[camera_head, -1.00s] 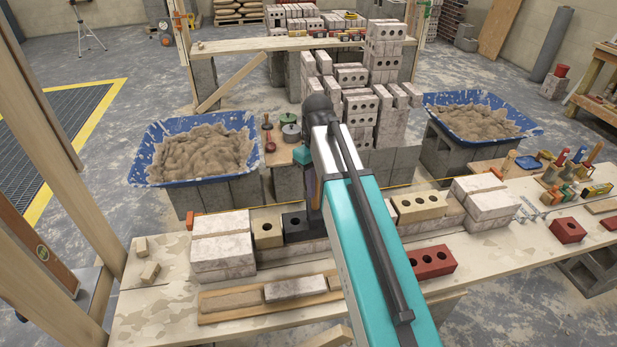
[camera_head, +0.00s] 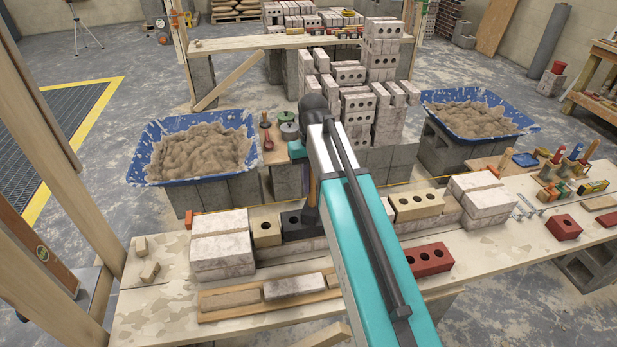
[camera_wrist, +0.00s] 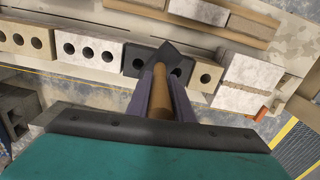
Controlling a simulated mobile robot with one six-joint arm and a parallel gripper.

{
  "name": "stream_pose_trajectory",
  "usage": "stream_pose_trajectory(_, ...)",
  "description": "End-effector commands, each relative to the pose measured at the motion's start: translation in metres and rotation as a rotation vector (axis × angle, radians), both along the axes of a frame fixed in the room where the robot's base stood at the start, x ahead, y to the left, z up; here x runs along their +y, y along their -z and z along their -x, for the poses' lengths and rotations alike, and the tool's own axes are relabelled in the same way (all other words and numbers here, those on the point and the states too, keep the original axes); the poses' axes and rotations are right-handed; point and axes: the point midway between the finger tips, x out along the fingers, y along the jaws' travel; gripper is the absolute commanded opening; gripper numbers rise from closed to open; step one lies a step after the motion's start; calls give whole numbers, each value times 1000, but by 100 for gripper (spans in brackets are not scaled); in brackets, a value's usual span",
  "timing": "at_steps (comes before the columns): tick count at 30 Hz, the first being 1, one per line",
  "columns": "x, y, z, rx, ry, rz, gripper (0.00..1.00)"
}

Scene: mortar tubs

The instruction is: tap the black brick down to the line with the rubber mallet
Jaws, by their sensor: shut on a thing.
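The black brick (camera_head: 297,224) sits in the row on the bench, between a tan holed brick (camera_head: 267,232) and the part hidden by my arm. It also shows in the wrist view (camera_wrist: 134,58), partly covered by the mallet. The mallet (camera_wrist: 160,92) has a wooden handle and a dark head, which overlaps the brick's holed face; I cannot tell if they touch. My gripper (camera_wrist: 159,88) is shut on the handle, one finger each side. In the head view my arm hides most of the mallet. A thin yellow line (camera_wrist: 62,76) runs along the row.
Pale brick stacks (camera_head: 222,245) and (camera_head: 483,200) stand at the row's ends. A board with thin pieces (camera_head: 212,312) lies in front. Red bricks (camera_head: 430,259) and (camera_head: 563,228) lie to the right. Blue mortar tubs (camera_head: 160,178) and (camera_head: 440,125) stand behind the bench.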

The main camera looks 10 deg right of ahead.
Motion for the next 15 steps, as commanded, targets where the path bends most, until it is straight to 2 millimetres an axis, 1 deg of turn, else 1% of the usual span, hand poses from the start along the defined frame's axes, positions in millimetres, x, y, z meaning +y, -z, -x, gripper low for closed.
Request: stream_pose_trajectory(15,1,1,-12,-1,485,0,0)
